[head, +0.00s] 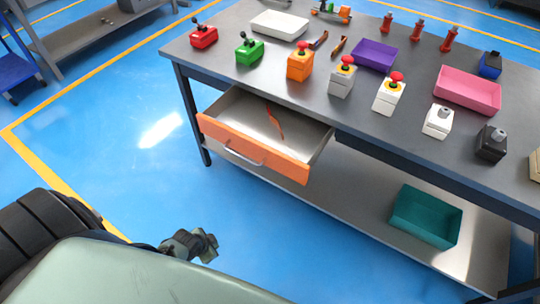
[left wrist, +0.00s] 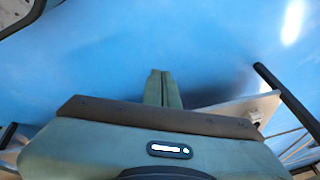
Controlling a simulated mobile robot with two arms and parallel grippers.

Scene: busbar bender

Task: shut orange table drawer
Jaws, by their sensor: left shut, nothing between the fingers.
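The orange table drawer (head: 250,148) is pulled out from under the grey table, and its open inside shows. A silver bar handle (head: 243,155) runs across its orange front. An orange object (head: 274,124) lies in the drawer. My left gripper (head: 204,246) is in front of the drawer and lower in the picture, apart from it, over the blue floor. In the left wrist view its two fingers (left wrist: 162,88) are together with nothing between them. The drawer front cannot be made out in that view. My right gripper is not in view.
The tabletop (head: 350,110) carries several button boxes, levers and trays, including a purple tray (head: 374,55) and a pink tray (head: 468,90). A teal bin (head: 426,216) stands on the lower shelf (head: 360,205). The blue floor left of the drawer is clear.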

